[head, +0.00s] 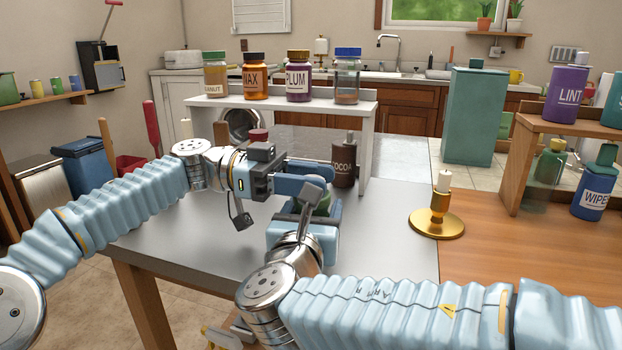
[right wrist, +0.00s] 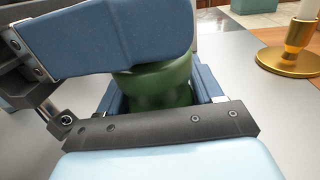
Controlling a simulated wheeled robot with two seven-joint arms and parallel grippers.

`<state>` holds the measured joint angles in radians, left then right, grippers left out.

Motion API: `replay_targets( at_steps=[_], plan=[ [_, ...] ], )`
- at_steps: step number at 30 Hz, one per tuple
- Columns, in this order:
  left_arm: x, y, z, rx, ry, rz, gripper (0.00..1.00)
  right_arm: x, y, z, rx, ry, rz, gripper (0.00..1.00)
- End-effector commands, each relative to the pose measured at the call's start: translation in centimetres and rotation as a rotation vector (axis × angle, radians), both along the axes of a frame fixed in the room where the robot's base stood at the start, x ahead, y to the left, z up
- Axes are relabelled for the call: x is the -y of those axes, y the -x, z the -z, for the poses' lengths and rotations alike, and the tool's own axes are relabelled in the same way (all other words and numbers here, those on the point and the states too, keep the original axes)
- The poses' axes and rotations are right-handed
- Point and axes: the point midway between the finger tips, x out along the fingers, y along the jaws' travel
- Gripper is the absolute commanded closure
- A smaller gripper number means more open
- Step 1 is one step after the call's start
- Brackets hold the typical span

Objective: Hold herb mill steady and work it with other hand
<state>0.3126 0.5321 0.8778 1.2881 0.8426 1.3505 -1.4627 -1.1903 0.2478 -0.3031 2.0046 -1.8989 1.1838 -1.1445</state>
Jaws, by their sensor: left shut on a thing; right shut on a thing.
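The herb mill (head: 324,206) is a green piece mostly hidden between my two grippers over the grey table. In the right wrist view its rounded green body (right wrist: 160,86) shows between blue fingers. My left gripper (head: 312,178) reaches in from the left and is shut on the mill's upper part; its blue finger (right wrist: 110,38) crosses above the green body and hides the top. My right gripper (head: 318,213) comes from the front and is shut on the mill lower down. I cannot tell whether the mill's base touches the table.
A brown COCOA bottle (head: 344,163) stands just behind the grippers, by the white shelf (head: 367,135) with several jars. A brass candle holder (head: 437,222) stands to the right. A wooden stand (head: 520,165) with bottles is further right. The table's left front (head: 160,240) is clear.

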Motion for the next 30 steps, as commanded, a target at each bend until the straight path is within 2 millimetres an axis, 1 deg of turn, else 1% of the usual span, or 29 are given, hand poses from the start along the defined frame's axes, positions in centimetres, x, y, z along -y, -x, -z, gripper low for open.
replay_targets(
  at_steps=[15, 24, 30],
  plan=[
    [0.08, 0.19, -0.08, 0.003, -0.004, -0.469, 0.87, -0.01, 0.00, 0.13, -0.003, 0.001, 0.000, 0.61],
    [0.18, 0.19, -0.10, 0.003, -0.002, -0.650, 0.87, -0.06, 0.02, 0.15, -0.003, 0.001, -0.001, 0.61],
    [0.16, 0.19, -0.12, 0.003, -0.001, -0.712, 0.87, -0.11, 0.03, 0.15, -0.003, 0.002, -0.003, 0.61]
  ],
)
